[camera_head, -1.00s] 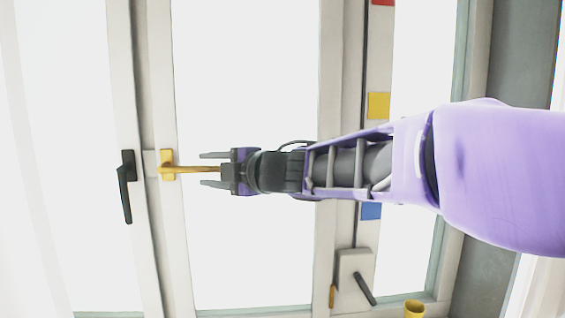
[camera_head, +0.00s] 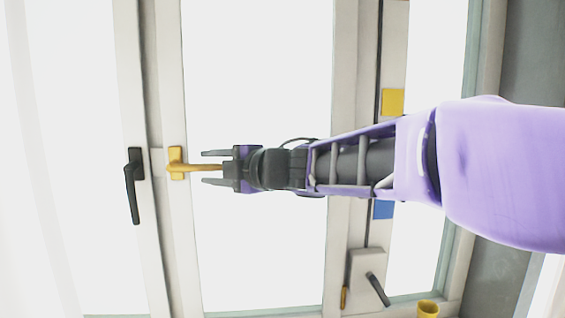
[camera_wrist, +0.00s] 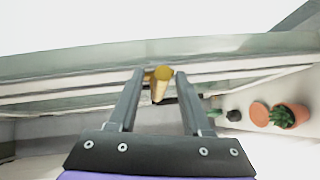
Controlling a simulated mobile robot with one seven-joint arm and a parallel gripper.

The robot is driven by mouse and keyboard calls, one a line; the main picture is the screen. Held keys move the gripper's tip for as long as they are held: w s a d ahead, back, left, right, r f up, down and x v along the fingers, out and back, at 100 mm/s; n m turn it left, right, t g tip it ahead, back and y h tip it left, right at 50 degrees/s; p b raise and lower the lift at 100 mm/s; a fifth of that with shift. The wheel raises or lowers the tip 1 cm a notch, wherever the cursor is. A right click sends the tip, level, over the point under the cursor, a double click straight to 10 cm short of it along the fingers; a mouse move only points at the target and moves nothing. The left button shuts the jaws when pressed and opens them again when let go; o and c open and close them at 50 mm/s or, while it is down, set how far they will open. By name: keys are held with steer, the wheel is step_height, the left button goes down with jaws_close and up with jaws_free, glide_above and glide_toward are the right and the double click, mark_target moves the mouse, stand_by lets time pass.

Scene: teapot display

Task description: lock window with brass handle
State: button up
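The brass handle (camera_head: 194,167) is on the window frame left of centre in the head view. Its base plate is upright and its lever points horizontally right, towards my gripper (camera_head: 212,168). My gripper is open, one finger above the lever's line and one below it. The lever's end lies between the fingers, with gaps on both sides. In the wrist view the end of the brass handle (camera_wrist: 160,82) shows between the fingertips of my gripper (camera_wrist: 158,75), touching neither clearly.
A black handle (camera_head: 134,184) hangs down on the sash to the left. Yellow (camera_head: 393,102) and blue (camera_head: 383,209) squares are on the right frame. Potted plants (camera_wrist: 288,116) show on the sill in the wrist view.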

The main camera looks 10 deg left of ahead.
steer(key=shift+s+r, duration=0.1)
jaws_close()
stand_by(1.2)
